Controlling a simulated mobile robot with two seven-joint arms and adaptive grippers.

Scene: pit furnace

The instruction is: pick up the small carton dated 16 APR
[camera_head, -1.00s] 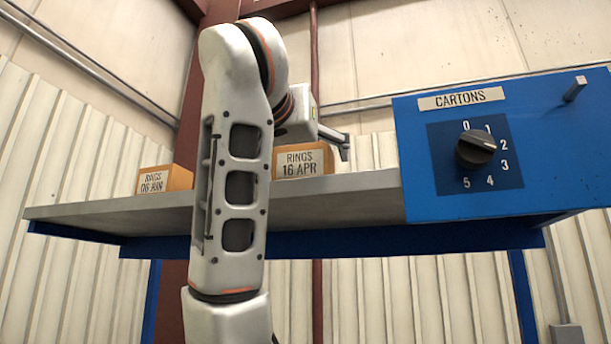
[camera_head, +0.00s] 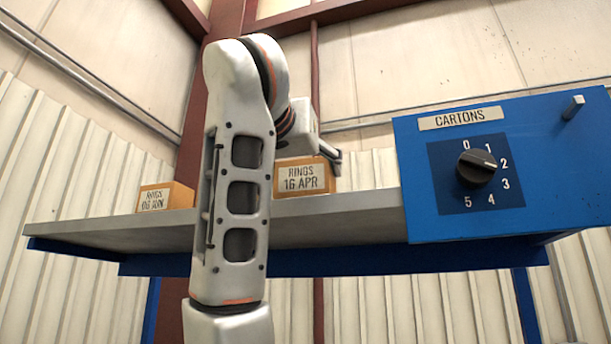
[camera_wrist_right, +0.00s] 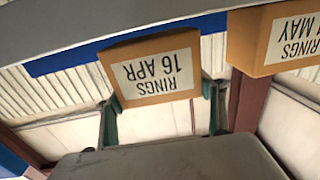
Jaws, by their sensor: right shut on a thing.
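The small orange carton (camera_head: 302,178), labelled RINGS 16 APR, is at the shelf's front edge, just right of my right arm. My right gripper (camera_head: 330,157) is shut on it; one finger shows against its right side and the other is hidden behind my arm. In the right wrist view the carton (camera_wrist_right: 157,70) appears upside down between the two fingers of this gripper (camera_wrist_right: 162,96). I cannot tell if its base touches the shelf. My left gripper is not in view.
In the wrist view a carton (camera_wrist_right: 276,38) ending in 1 MAY sits close beside the held one. A blue CARTONS dial panel (camera_head: 545,180) stands at right.

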